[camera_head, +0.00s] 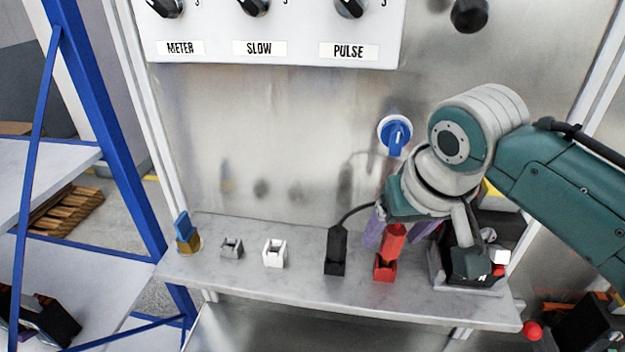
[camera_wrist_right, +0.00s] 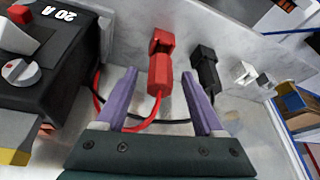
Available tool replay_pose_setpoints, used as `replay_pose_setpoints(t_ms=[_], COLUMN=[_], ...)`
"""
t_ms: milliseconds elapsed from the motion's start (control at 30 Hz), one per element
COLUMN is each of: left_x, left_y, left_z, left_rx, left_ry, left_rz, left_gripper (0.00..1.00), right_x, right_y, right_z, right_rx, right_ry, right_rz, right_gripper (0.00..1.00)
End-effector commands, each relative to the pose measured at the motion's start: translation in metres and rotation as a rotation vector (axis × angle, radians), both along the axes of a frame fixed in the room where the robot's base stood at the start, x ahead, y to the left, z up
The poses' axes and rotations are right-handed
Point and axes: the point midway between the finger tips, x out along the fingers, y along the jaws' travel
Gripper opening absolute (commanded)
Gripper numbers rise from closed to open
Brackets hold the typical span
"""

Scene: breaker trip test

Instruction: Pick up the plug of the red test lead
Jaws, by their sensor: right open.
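The red test lead's plug (camera_head: 393,240) stands upright in a red holder (camera_head: 385,269) on the grey shelf. In the right wrist view, the red plug (camera_wrist_right: 160,75) shows between my purple fingers, its red lead curving back below. My right gripper (camera_head: 397,232) is open, with one finger on each side of the plug. In the right wrist view, my right gripper (camera_wrist_right: 158,78) has visible gaps between both fingers and the plug. The black plug (camera_head: 337,246) stands in a black holder just left of the red one. My left gripper is not in view.
A grey holder (camera_head: 232,248), a white holder (camera_head: 274,253) and a blue-and-brown item (camera_head: 186,234) stand farther left on the shelf (camera_head: 300,290). A black tester (camera_wrist_right: 50,65) marked 20 A sits close to the right gripper. A metal panel with a blue knob (camera_head: 395,135) rises behind.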

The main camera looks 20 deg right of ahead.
Motion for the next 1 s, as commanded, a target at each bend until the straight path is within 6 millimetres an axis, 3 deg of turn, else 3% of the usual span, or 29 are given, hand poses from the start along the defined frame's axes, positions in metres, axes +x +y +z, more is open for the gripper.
replay_pose_setpoints(t_ms=[233,567,1000], left_x=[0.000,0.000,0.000], left_y=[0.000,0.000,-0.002], left_z=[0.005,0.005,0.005], left_rx=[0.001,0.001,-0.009], left_ry=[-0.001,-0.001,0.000], left_rz=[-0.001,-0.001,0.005], left_gripper=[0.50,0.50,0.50], right_x=[0.009,0.011,0.011], right_y=[-0.002,-0.002,-0.003], right_z=[-0.025,-0.030,-0.030], right_rx=[0.000,0.000,0.000], right_ry=[0.001,-0.001,-0.001], right_rz=[0.001,0.002,0.001], right_gripper=[0.70,0.70,0.23])
